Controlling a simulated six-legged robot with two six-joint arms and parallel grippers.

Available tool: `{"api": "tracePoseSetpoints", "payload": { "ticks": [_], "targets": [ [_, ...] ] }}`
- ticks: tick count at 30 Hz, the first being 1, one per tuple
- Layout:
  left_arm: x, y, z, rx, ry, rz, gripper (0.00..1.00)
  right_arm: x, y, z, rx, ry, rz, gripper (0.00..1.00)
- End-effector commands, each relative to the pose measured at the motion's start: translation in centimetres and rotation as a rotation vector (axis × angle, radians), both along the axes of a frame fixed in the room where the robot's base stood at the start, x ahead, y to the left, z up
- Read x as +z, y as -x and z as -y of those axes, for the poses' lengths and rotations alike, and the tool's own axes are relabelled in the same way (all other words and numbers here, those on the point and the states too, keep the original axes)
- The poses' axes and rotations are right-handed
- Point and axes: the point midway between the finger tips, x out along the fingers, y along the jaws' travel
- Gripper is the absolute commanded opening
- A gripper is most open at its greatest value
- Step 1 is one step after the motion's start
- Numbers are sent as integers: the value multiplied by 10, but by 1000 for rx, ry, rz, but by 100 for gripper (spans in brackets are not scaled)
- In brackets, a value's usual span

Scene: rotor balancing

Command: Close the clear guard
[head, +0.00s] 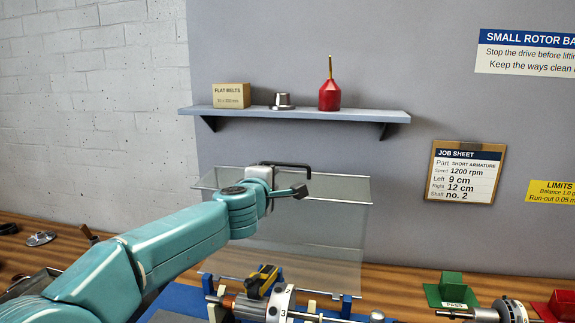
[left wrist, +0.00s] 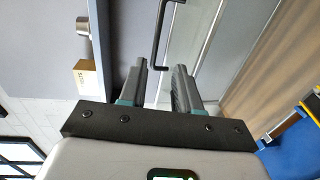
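The clear guard (head: 335,230) stands raised behind the balancing machine, with its upper panel near the wall below the shelf. Its black handle (head: 290,165) is at the top edge, and the handle also shows in the left wrist view (left wrist: 157,45). My left gripper (head: 298,191) is at the handle's height in the picture, in front of the guard. In the left wrist view my left gripper (left wrist: 161,68) is open and empty, with the handle just beyond the fingertips, apparently not between them. My right gripper is not in view.
Below the guard, a rotor (head: 282,303) sits in the machine with a yellow-and-black piece (head: 262,281) nearby. A shelf (head: 300,113) above holds a box, a metal weight and a red bottle. Green (head: 453,287) and red bins stand at right.

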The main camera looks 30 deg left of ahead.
Motion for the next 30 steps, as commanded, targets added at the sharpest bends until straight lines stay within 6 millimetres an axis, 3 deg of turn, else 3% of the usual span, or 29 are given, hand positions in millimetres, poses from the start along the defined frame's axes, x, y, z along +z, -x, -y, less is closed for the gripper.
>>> {"api": "tracePoseSetpoints", "payload": {
  "ticks": [5, 9, 21, 30],
  "targets": [
    [-1, -19, -5, 2, 0, -1, 32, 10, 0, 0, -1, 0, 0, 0],
    [-3, -49, -13, 1, 1, -3, 32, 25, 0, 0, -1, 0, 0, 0],
    [-9, -126, -33, 0, 1, -2, 32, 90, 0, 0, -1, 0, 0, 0],
    [-16, -149, -39, 0, 0, 1, 32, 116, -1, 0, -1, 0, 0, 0]
  ]
}}
